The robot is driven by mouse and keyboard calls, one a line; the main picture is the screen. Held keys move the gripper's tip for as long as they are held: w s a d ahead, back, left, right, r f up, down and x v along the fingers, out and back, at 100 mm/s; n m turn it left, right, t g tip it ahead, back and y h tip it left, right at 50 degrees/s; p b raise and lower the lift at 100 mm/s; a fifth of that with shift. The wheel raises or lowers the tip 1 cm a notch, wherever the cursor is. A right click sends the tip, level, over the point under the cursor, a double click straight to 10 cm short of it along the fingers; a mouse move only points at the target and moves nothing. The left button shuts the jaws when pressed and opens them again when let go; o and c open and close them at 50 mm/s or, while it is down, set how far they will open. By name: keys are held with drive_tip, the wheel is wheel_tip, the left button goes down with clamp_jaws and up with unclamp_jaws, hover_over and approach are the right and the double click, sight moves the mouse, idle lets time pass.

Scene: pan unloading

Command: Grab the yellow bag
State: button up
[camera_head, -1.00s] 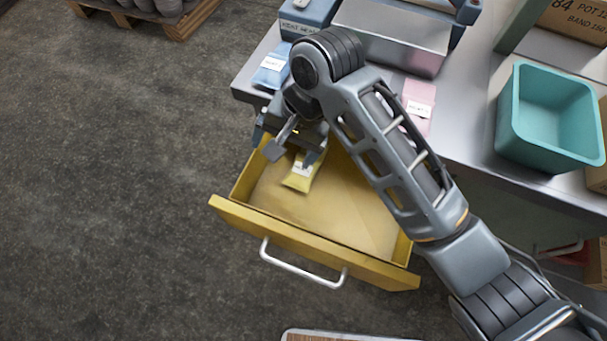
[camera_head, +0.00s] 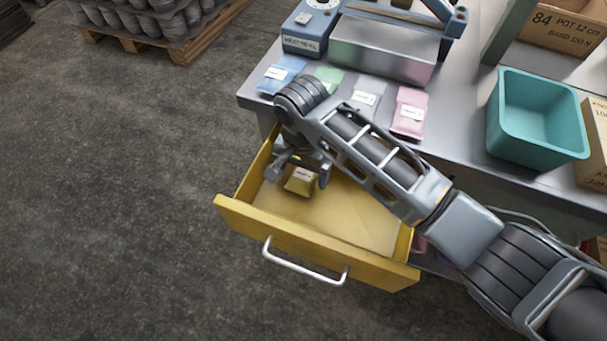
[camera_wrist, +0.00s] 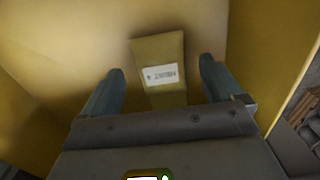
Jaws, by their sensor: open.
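The yellow bag (camera_head: 299,184) lies in the open yellow drawer (camera_head: 300,233), partly hidden by my gripper in the head view. In the wrist view the yellow bag (camera_wrist: 159,54) carries a white label and lies between the two fingers, with a gap on each side. My gripper (camera_head: 300,178) is down inside the drawer over the bag. In the wrist view my gripper (camera_wrist: 161,83) is open, one finger to the left of the bag and one to the right. Part of the bag's near end is hidden behind the gripper body.
The drawer's walls stand around my gripper. On the metal table above lie blue (camera_head: 281,73), grey (camera_head: 365,97) and pink (camera_head: 410,112) bags, with a green one partly hidden. A teal bin (camera_head: 537,119) stands at right.

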drive_tip(key=shift+f, duration=1.05)
drive_tip(key=c, duration=1.2)
